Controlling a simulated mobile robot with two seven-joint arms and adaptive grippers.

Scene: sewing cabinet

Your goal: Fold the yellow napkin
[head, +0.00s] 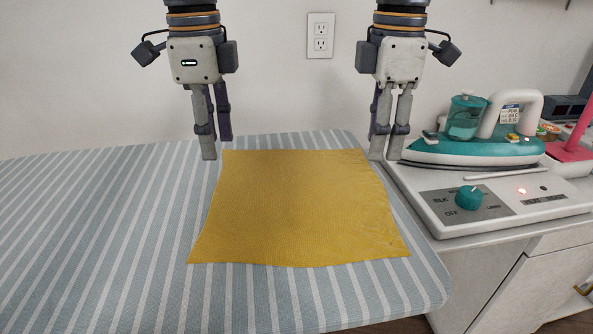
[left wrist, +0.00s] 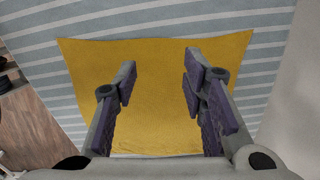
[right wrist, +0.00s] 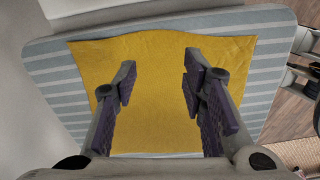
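The yellow napkin (head: 298,210) lies flat and spread out on the striped ironing board (head: 100,240). It also shows in the left wrist view (left wrist: 155,65) and in the right wrist view (right wrist: 150,75). My left gripper (head: 216,148) hangs pointing down near the napkin's far left corner, with its fingers apart and nothing between them. My right gripper (head: 385,152) hangs near the far right corner, also empty. The wrist views show both finger pairs, left (left wrist: 158,85) and right (right wrist: 158,85), spread apart above the cloth.
A teal and white iron (head: 475,145) rests on a white station with a teal dial (head: 468,197), right of the board and close to my right gripper. A wall with an outlet (head: 320,36) stands behind. The board left of the napkin is clear.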

